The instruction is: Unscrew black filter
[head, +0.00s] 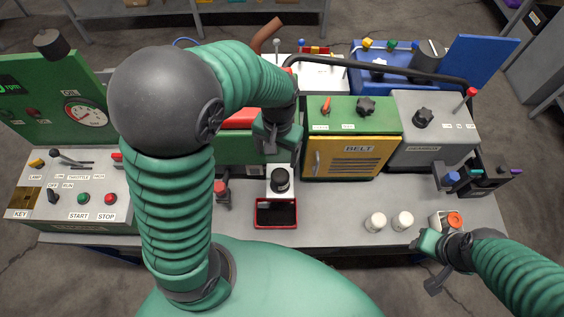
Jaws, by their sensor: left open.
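The black filter (280,180) is a short dark cylinder, upright on a light grey block near the middle of the bench. A small red-rimmed tray (276,226) with a dark inside lies just in front of it. My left gripper (269,143) is open and hangs behind and above the filter, apart from it and slightly left. My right gripper (433,268) is low at the bench's front right edge, close to a white container with an orange top (447,222). Whether its jaws are open or shut is unclear.
Two white cylinders (376,222) stand at the front right. A red-topped fitting (221,190) is left of the filter. The yellow BELT box (350,154) stands behind right, the START/STOP panel (90,185) at left. Bare bench (335,210) lies right of the tray.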

